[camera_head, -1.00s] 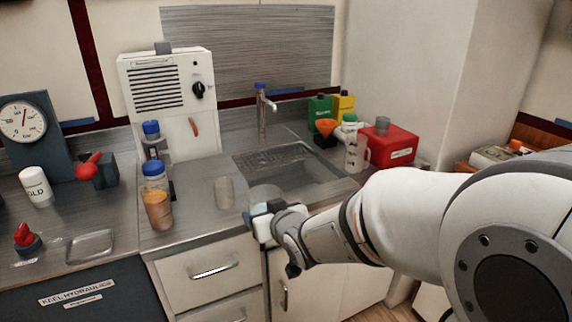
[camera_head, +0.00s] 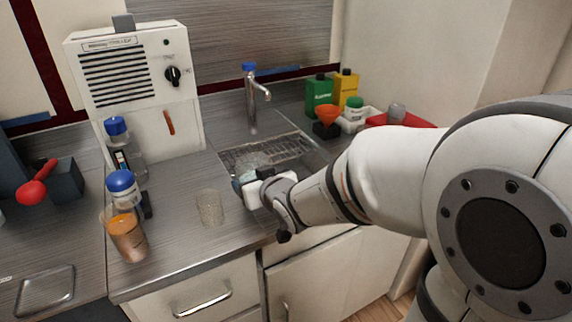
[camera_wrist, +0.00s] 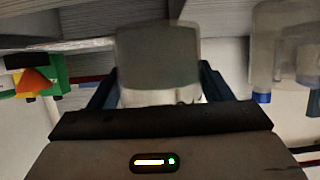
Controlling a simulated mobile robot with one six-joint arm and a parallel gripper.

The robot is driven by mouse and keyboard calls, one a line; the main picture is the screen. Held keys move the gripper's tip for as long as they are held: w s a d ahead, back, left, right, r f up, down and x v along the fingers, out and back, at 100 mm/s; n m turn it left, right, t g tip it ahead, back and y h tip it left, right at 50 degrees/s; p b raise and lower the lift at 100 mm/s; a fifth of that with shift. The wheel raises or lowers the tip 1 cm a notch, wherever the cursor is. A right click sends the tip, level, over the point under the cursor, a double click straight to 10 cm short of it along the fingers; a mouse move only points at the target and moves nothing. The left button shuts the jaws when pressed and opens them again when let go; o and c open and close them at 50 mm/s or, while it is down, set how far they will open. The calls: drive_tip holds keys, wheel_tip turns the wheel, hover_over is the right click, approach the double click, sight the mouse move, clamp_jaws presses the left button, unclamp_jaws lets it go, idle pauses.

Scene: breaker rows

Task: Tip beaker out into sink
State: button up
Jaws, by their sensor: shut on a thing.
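My gripper (camera_head: 244,182) is shut on a clear beaker (camera_head: 253,161), which shows only partly in the head view, above the near left part of the sink. In the wrist view the beaker (camera_wrist: 158,58) is held between the two fingers and looks greyish. I cannot tell its exact tilt or what is in it. The sink (camera_head: 318,158) is set in the steel counter, with a dark slatted grate (camera_head: 262,150) along its back. My gripper and forearm hide much of the basin. The faucet (camera_head: 252,100) stands behind it.
Another clear glass (camera_head: 210,208) stands on the counter left of my gripper. A cup with orange-brown contents (camera_head: 128,240) and blue-capped bottles (camera_head: 122,188) are further left. An orange funnel (camera_head: 328,116), green (camera_head: 319,92) and yellow (camera_head: 346,86) containers stand right of the sink.

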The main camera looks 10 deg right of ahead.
drive_tip(key=shift+r+p, duration=0.15)
drive_tip(key=shift+p, duration=0.15)
drive_tip(key=shift+d+r+p, duration=0.15)
drive_tip(key=shift+r+p, duration=0.15)
drive_tip(key=shift+p, duration=0.75)
drive_tip(key=p, duration=0.2)
drive_tip(key=m+p, duration=0.1)
drive_tip(key=p, duration=0.1)
drive_tip(key=shift+w+d+r+g+y, duration=0.2)
drive_tip(key=shift+d+r+g+y, duration=0.1)
drive_tip(key=shift+r+g, duration=0.1)
drive_tip(key=p, duration=0.2)
drive_tip(key=f+m+p, duration=0.1)
drive_tip(key=p, duration=0.1)
drive_tip(key=shift+w+d+y, duration=0.25)
drive_tip(key=shift+d+y, duration=0.15)
drive_tip(key=p, duration=0.2)
drive_tip(key=d+r+m+g+p, duration=0.1)
drive_tip(key=p, duration=0.1)
drive_tip(key=shift+w+m+y+p, duration=0.3)
drive_tip(key=shift+y, duration=0.1)
drive_tip(key=shift+w+d+f+m+g+y+p, duration=0.3)
drive_tip(key=shift+d+f+m+g+y+p, duration=0.2)
drive_tip(key=shift+p, duration=0.4)
drive_tip(key=shift+w+f, duration=0.1)
drive_tip(key=shift+f, duration=0.05)
drive_tip(key=shift+d+f+m+y+p, duration=0.1)
drive_tip(key=shift+f+m+y+p, duration=0.25)
drive_tip(key=shift+m+y+p, duration=0.55)
